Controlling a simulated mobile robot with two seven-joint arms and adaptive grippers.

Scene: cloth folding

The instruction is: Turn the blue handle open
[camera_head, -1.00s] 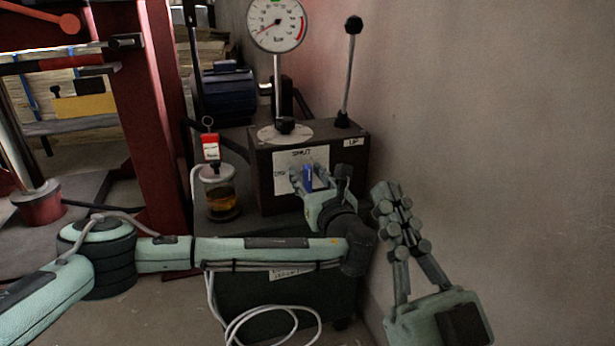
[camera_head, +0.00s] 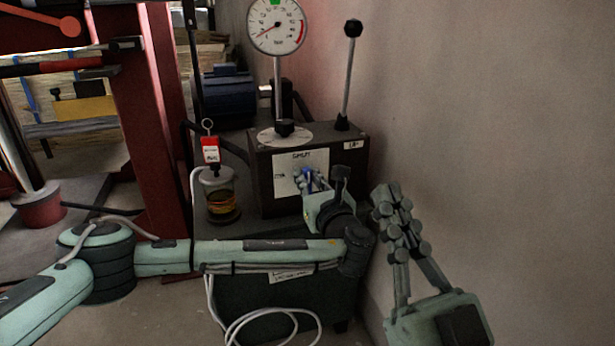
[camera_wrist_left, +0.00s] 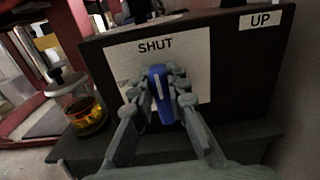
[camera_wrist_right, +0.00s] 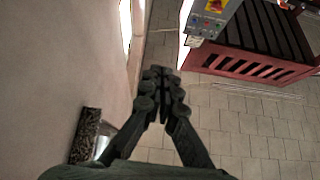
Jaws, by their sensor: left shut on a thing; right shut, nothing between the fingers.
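The blue handle (camera_wrist_left: 160,94) stands out from a white label plate (camera_wrist_left: 195,62) on the front of a dark box (camera_wrist_left: 245,60). In the left wrist view its upper end points near the word SHUT, with a slight tilt. Another word at the plate's left edge is partly covered. My left gripper (camera_wrist_left: 163,92) is shut on the handle, one finger on each side. In the head view the left gripper (camera_head: 307,182) hides most of the handle. My right gripper (camera_head: 388,199) is shut and empty, beside the wall; its fingertips meet in the right wrist view (camera_wrist_right: 162,83).
A pressure gauge (camera_head: 276,25) and a black-knobbed lever (camera_head: 348,70) rise from the box. A jar of amber liquid (camera_head: 221,195) with a red tag stands to its left. The wall (camera_head: 480,130) is close on the right. A white cable (camera_head: 270,313) lies below.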

